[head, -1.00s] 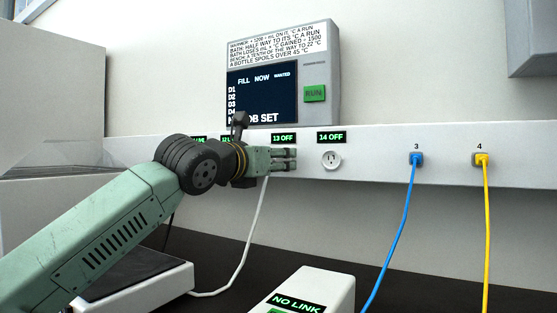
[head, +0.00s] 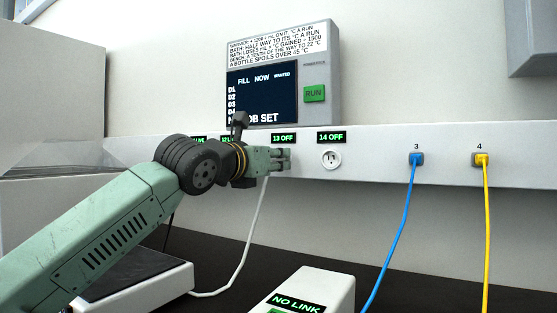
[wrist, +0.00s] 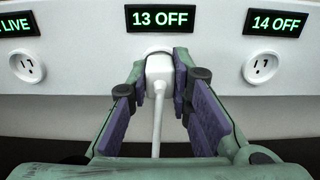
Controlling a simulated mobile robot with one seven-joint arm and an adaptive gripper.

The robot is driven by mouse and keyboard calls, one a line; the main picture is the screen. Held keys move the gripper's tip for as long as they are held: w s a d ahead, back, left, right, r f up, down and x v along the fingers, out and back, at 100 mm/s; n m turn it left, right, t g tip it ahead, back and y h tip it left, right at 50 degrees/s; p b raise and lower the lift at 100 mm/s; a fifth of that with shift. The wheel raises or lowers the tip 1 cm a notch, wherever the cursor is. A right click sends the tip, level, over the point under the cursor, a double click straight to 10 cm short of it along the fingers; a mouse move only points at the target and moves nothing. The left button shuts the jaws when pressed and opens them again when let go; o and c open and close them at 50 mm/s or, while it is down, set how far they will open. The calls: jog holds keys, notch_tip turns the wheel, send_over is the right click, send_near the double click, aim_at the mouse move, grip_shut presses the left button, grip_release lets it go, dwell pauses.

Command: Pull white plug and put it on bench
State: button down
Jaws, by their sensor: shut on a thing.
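The white plug (wrist: 158,68) is at the wall socket under the "13 OFF" label in the wrist view, with its white cord running down toward me. I cannot tell whether its prongs are fully seated. My gripper (wrist: 160,74) has one finger on each side of the plug and is shut on it. In the head view my gripper (head: 284,159) is at the socket strip just below the "13 OFF" label, and its fingers hide the plug. The white cord (head: 252,228) hangs below it to the dark bench (head: 225,292).
Empty socket 14 (head: 331,159) is right of my gripper. Blue (head: 407,220) and yellow (head: 486,225) cables hang farther right. A white "NO LINK" box (head: 325,290) and a flat white device (head: 135,290) stand on the bench. Another socket (wrist: 27,66) is to the left.

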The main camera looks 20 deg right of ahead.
jog(key=shift+f, duration=0.1)
dwell(0.3)
jog(key=shift+b+v, duration=0.6)
jog(key=shift+v, duration=0.2)
jog(key=shift+s+a, duration=0.3)
jog(key=shift+a, duration=0.05)
